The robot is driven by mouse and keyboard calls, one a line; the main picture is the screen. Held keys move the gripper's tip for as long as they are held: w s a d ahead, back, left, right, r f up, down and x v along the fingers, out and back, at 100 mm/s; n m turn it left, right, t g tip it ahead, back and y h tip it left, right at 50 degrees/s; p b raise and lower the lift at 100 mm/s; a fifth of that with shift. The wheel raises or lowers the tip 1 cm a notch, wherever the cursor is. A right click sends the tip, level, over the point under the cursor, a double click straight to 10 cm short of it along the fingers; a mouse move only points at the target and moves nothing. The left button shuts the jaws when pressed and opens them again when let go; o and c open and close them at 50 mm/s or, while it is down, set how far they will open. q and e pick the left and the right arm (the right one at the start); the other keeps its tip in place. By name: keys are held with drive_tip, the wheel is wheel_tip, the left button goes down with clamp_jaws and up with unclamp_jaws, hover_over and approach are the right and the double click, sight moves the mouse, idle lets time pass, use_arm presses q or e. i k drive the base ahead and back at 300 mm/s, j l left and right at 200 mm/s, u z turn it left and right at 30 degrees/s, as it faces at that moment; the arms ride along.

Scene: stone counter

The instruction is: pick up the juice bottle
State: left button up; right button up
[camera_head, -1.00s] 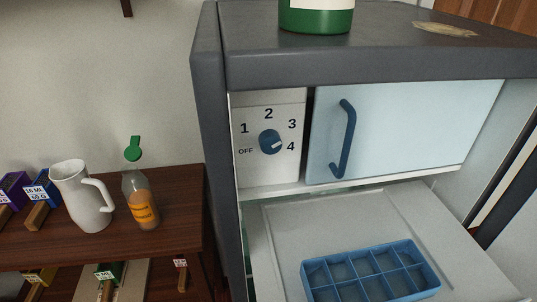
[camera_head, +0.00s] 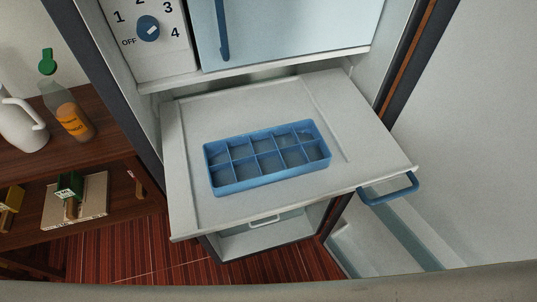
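The juice bottle (camera_head: 68,112) stands upright on the wooden shelf at the left. It is clear with orange juice, an orange label and a green cap (camera_head: 47,62) at its top. It is just right of a white pitcher, which is partly cut off by the left edge. Neither of my grippers is in the head view.
A white pitcher (camera_head: 20,122) stands beside the bottle. An open fridge holds a pulled-out white shelf (camera_head: 185,190) with a blue ice tray (camera_head: 268,190) on it. The fridge door (camera_head: 470,150) is open at the right. A stone counter edge (camera_head: 300,290) crosses the bottom.

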sight(58, 100)
drive_tip(key=u, duration=1.3)
